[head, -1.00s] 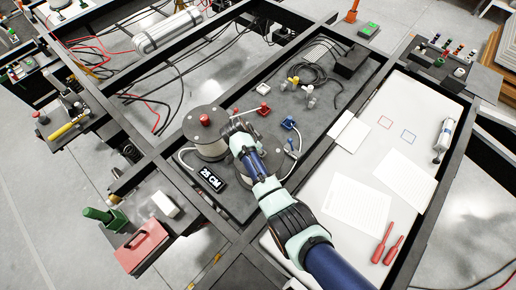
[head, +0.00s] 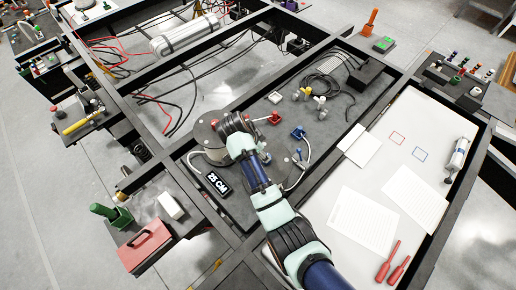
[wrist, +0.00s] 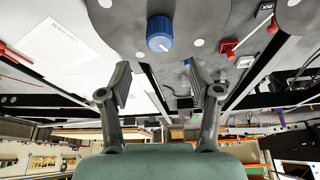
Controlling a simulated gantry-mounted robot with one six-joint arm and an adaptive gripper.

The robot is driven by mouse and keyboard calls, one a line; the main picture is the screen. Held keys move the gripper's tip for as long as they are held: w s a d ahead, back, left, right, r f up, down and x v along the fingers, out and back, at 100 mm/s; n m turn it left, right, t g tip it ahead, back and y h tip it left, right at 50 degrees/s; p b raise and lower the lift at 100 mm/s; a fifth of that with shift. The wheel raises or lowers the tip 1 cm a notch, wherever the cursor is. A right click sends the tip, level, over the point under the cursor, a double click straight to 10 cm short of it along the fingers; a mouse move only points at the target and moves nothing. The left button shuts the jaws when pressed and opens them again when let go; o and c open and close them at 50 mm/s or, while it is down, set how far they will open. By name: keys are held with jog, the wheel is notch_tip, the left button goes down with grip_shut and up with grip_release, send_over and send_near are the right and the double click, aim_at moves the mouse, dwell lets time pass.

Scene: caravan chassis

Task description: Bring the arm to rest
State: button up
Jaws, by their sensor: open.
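The fingers are hidden there. In the wrist view my gripper (wrist: 160,90) is open, two fingers wide apart with nothing between them. A blue knob (wrist: 160,33) on a grey round top shows beyond the fingertips, apart from them.
Dark frame beams surround the bay.

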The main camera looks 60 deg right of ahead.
jog(key=v, duration=0.3)
jog(key=shift+r, duration=0.1)
jog(key=shift+a, duration=0.1)
dwell(0.4)
